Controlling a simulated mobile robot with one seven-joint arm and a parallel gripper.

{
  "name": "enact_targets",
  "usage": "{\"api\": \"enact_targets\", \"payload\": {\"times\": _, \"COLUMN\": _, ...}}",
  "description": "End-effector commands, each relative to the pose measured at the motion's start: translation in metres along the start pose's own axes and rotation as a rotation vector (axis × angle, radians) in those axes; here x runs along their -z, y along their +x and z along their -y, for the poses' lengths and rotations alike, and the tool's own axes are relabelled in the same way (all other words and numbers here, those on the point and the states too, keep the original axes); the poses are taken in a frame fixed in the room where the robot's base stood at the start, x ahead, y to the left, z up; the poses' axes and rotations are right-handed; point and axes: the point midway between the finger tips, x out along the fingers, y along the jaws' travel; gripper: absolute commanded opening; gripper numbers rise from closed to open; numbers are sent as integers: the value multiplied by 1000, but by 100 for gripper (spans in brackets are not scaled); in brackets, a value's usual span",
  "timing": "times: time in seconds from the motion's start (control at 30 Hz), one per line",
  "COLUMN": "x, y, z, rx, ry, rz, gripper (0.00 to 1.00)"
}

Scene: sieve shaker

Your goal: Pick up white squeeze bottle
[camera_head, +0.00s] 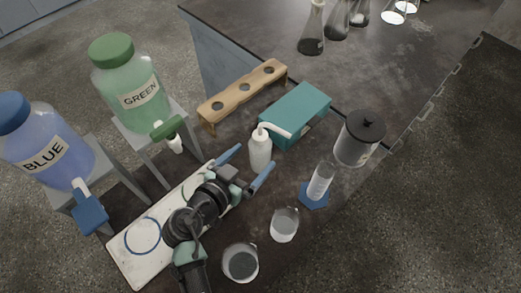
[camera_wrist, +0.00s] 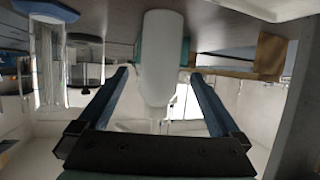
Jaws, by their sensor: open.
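The white squeeze bottle (camera_head: 260,151) stands upright on the dark table, its bent white spout pointing right. In the wrist view the bottle (camera_wrist: 161,60) appears as a white body between and beyond the two blue fingers. My gripper (camera_head: 248,168) is open, with one blue finger to the left of the bottle and the other to its lower right. It also shows in the wrist view (camera_wrist: 165,85), with nothing held. I cannot tell whether either finger touches the bottle.
A teal box (camera_head: 298,114) stands just behind the bottle, and a wooden rack (camera_head: 243,91) behind left. A lidded dark canister (camera_head: 359,138), a cylinder on a blue base (camera_head: 313,195) and beakers (camera_head: 284,224) stand to the right and front. Green (camera_head: 134,88) and blue (camera_head: 41,143) dispensers stand left.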

Motion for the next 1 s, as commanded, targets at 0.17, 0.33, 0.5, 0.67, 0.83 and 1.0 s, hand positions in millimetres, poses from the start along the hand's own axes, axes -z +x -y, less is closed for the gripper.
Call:
{"api": "enact_targets", "payload": {"times": 0.17, "x": 8, "y": 27, "z": -2, "rx": -3, "ry": -2, "rz": -4, "gripper": 100}}
{"api": "enact_targets", "payload": {"times": 0.33, "x": 5, "y": 45, "z": -1, "rx": -1, "ry": -1, "rz": -2, "gripper": 100}}
{"api": "enact_targets", "payload": {"times": 0.5, "x": 6, "y": 48, "z": 0, "rx": 0, "ry": 1, "rz": -1, "gripper": 100}}
{"api": "enact_targets", "payload": {"times": 0.67, "x": 6, "y": 47, "z": 0, "rx": 0, "ry": 0, "rz": -1, "gripper": 93}}
{"api": "enact_targets", "payload": {"times": 0.83, "x": 6, "y": 47, "z": 0, "rx": 0, "ry": 0, "rz": -1, "gripper": 62}}
{"api": "enact_targets", "payload": {"times": 1.0, "x": 6, "y": 47, "z": 0, "rx": 0, "ry": 0, "rz": -3, "gripper": 55}}
